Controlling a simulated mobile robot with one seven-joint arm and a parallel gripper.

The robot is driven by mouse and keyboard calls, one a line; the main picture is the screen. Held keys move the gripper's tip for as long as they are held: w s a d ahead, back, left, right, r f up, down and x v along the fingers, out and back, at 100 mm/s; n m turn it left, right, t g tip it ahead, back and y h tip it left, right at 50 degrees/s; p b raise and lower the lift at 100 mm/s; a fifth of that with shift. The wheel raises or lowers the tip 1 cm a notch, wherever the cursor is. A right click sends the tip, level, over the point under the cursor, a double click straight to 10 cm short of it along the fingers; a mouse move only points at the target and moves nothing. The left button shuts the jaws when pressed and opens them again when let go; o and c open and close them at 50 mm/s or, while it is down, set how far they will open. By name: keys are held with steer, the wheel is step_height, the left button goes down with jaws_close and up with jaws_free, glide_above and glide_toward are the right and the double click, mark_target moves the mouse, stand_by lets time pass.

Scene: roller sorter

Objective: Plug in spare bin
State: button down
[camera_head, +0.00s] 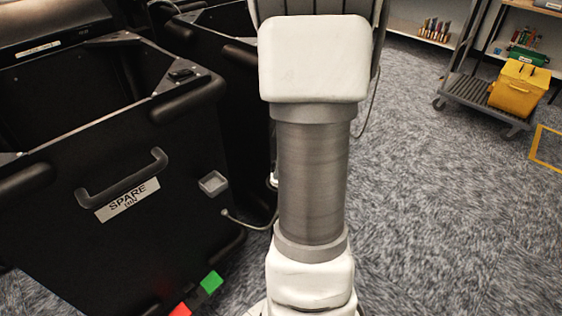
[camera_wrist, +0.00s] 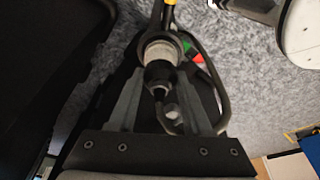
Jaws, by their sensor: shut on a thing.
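The spare bin (camera_head: 110,200) is a large black bin at the left of the head view, with a handle and a label reading SPARE on its front. A small light grey square socket (camera_head: 213,183) sits on that front, right of the label. In the wrist view, my gripper (camera_wrist: 160,78) is shut on a dark round plug (camera_wrist: 158,74) with a pale grey collar. A dark cable (camera_wrist: 212,75) loops beside it. In the head view my arm fills the middle, and my gripper and the plug cannot be made out. I cannot tell how far the plug is from the socket.
A green block (camera_head: 211,283) and a red block (camera_head: 181,309) show low by the bin. Another black bin (camera_head: 215,50) stands behind. Carpet right of my arm is clear.

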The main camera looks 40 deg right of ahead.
steer(key=shift+f, duration=0.4)
stand_by(0.7)
steer(key=shift+c, duration=1.3)
jaws_free()
steer(key=p+v, duration=0.6)
steer(key=v, duration=1.1)
steer(key=shift+r, duration=0.2)
